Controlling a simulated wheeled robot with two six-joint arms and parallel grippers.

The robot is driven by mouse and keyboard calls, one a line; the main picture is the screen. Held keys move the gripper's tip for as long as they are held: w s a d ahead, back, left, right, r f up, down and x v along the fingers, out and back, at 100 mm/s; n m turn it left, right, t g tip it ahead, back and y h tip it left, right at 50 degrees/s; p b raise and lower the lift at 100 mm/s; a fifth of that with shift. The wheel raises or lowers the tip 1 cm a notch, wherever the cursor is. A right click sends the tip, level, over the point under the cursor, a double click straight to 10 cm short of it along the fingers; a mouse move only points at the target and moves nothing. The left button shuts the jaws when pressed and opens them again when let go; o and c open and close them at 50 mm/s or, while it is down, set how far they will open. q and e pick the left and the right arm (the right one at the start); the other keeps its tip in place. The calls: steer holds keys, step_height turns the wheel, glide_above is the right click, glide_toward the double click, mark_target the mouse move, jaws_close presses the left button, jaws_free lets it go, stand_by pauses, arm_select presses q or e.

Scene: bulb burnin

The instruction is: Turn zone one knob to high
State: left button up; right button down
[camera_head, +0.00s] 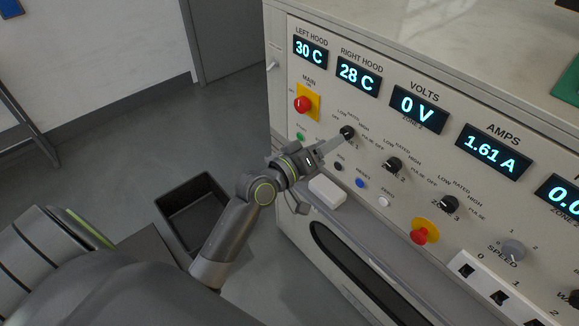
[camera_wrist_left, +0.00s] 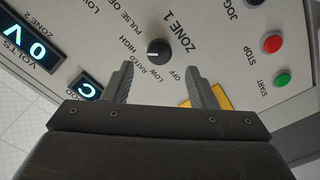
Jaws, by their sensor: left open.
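The zone 1 knob (camera_head: 347,131) is a small round black knob on the cream front panel. In the left wrist view the knob (camera_wrist_left: 158,51) lies just beyond my fingertips, centred between them, with its OFF, LOW, RATED, HIGH and PULSE labels around it. A pale mark shows on its face, toward the RATED and HIGH side; its exact setting is too small to tell. My left gripper (camera_head: 325,149) is open and empty in front of the panel, close to the knob. In the left wrist view my left gripper (camera_wrist_left: 160,73) has one finger on each side of the knob's line. My right gripper is not visible.
The zone 2 knob (camera_head: 393,165) and zone 3 knob (camera_head: 449,204) sit to the right. The red main switch (camera_head: 303,104) and green start button (camera_head: 300,136) are left of the knob. A black bin (camera_head: 182,208) stands on the floor.

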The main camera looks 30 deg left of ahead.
arm_select(q)
steer(key=b+v, duration=0.1)
steer(key=v, duration=1.1)
steer(key=shift+s, duration=0.15)
steer(key=shift+a, duration=0.1)
steer(key=w+a+f+g+y+p, duration=0.1)
steer(key=a+f+g+y, duration=0.15)
steer(key=f, duration=0.75)
steer(key=a+f+g+y, duration=0.15)
steer(key=a+f, duration=0.25)
steer(key=f, duration=0.6)
steer(key=s+a+f+g+y, duration=0.1)
steer(key=s+f+g, duration=0.15)
steer(key=f, duration=0.45)
steer(key=s+a+f+g+y, duration=0.1)
steer(key=s+a+f, duration=0.15)
steer(key=f, duration=0.45)
steer(key=s+d+f+m+g, duration=0.1)
steer(key=s+f+g, duration=0.1)
steer(key=s+f, duration=0.5)
steer(key=s+d+f+m+g+p, duration=0.1)
steer(key=s+f, duration=0.5)
steer(key=s, duration=0.8)
steer(key=s+d+f+m+g+y+p, duration=0.1)
steer(key=s+f+g, duration=0.4)
steer(key=s, duration=0.5)
step_height(320, 180, down, 3)
steer(key=shift+s+r+m, duration=0.15)
steer(key=shift+s+m, duration=0.15)
steer(key=shift+m, duration=0.6)
